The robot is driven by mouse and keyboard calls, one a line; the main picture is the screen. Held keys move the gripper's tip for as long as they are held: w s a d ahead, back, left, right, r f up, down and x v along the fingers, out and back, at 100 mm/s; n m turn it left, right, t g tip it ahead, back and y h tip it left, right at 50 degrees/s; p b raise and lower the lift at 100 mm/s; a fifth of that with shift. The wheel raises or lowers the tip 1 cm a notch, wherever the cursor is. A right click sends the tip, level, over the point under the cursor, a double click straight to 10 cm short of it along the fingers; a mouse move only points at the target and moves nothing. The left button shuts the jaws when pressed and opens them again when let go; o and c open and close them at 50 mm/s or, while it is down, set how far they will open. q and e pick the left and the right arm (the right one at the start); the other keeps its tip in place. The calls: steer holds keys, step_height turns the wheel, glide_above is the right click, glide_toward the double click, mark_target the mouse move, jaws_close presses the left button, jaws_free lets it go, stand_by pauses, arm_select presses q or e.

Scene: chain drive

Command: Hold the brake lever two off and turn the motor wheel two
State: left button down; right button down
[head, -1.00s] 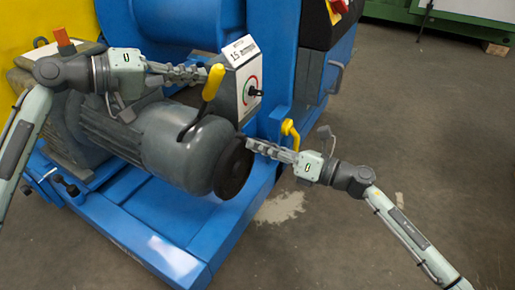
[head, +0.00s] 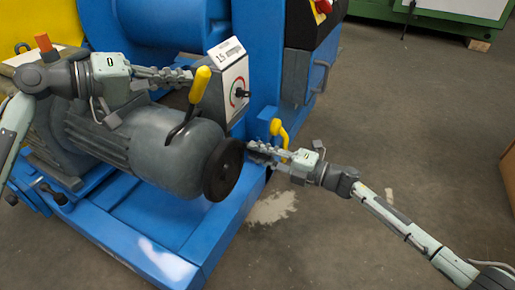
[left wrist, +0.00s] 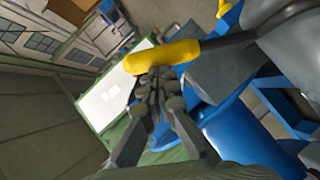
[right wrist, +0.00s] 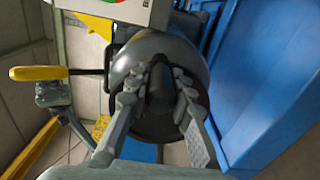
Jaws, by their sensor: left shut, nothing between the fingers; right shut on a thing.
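The brake lever (head: 199,84) has a yellow handle on a dark rod and stands above the grey motor. My left gripper (head: 191,76) is shut and empty, its fingertips against or very close to the handle. In the left wrist view the handle (left wrist: 160,57) lies across just beyond the fingertips (left wrist: 158,82); contact is hard to judge. The motor wheel (head: 222,172) is a dark disc on the motor's right end. My right gripper (head: 252,153) is at its face. In the right wrist view its fingers (right wrist: 156,92) are shut on the wheel's dark hub (right wrist: 158,80).
A panel with a dial (head: 235,92) stands behind the lever. A second yellow handle (head: 279,130) rises just behind my right gripper. The blue machine frame (head: 150,255) lies below the motor. Open floor (head: 400,150) is at the right.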

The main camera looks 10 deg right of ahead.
mark_target(231, 192)
steer(key=shift+w+d+f+m, duration=0.15)
steer(key=shift+f+m, duration=0.65)
steer(key=shift+m, duration=0.2)
steer(key=s+a+f+m, duration=0.5)
steer(key=s+f+m, duration=0.2)
steer(key=m, duration=1.1)
steer(key=shift+f, duration=0.85)
steer(key=c, duration=1.3)
jaws_free()
steer(key=v, duration=1.2)
steer(key=shift+r, duration=0.1)
